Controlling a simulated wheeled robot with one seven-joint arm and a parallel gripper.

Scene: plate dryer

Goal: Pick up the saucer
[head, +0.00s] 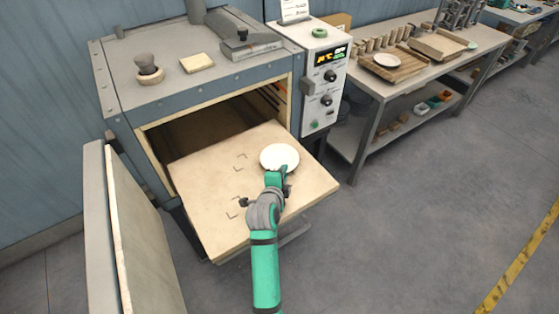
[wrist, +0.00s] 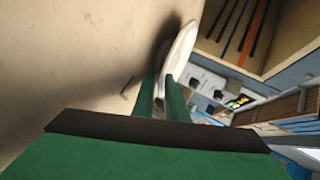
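The saucer (head: 279,157) is white and round, over the pale board (head: 215,185) that sticks out of the open dryer. My gripper (head: 280,174) is at the saucer's near edge. In the wrist view the saucer (wrist: 181,48) shows nearly edge-on, with its near rim between the two green fingers (wrist: 161,90). The fingers are close together and look closed on the rim. A dark shadow falls on the board beside the saucer. How far the saucer is off the board is hard to tell.
The dryer door (head: 135,235) hangs open at the left. The control panel (head: 322,80) stands right of the opening. A workbench (head: 385,90) to the right holds a wooden rack (head: 393,66) with another white dish (head: 386,60) on it. The floor in front is clear.

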